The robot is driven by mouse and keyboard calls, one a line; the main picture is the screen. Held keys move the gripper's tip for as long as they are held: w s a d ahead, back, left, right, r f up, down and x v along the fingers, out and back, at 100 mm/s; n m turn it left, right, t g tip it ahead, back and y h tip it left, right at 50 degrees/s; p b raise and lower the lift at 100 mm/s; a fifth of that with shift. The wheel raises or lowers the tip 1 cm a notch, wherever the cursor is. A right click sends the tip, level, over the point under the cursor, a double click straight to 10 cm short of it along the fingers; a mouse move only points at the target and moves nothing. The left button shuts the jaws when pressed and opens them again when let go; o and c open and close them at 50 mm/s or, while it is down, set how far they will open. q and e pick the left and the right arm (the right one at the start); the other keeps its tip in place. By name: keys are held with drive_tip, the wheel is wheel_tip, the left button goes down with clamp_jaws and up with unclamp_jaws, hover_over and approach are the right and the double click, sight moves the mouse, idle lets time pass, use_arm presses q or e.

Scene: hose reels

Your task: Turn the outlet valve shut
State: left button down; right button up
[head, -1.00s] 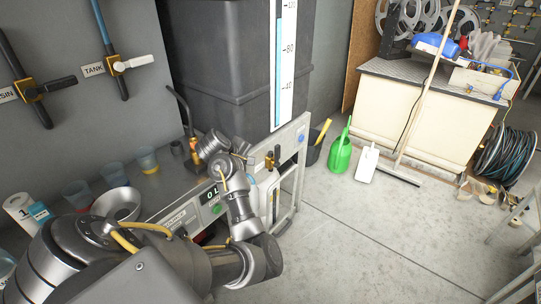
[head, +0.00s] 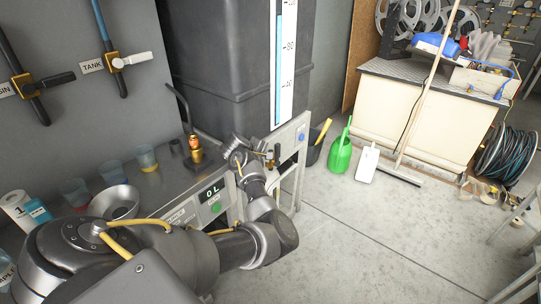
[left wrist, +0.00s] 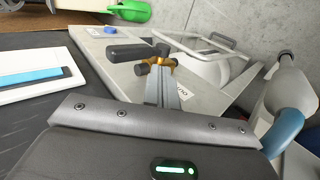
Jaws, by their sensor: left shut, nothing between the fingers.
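The outlet valve (head: 275,155), a small brass body with a dark lever, is on the grey panel at the bench's right end, below the tank. In the left wrist view the valve's dark lever (left wrist: 130,50) points left from the brass body. My left gripper (head: 260,154) is shut and empty, with its fingers pointing at the valve. In the left wrist view the fingertips (left wrist: 160,72) overlap the near side of the brass body; I cannot tell if they touch. A small label (left wrist: 182,92) sits beside the fingers, partly covered. My right gripper is not in view.
The dark tank (head: 220,60) with a blue level gauge (head: 279,70) stands behind the valve. A display (head: 212,191) reads 0 L. Wall valves (head: 118,62), a metal funnel (head: 115,200) and cups are at left.

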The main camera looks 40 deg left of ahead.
sight(275, 155)
use_arm(q)
drive_tip(key=shift+w+a+r, duration=0.1)
drive_tip(key=shift+w+r, duration=0.05)
drive_tip(key=shift+w, duration=1.6)
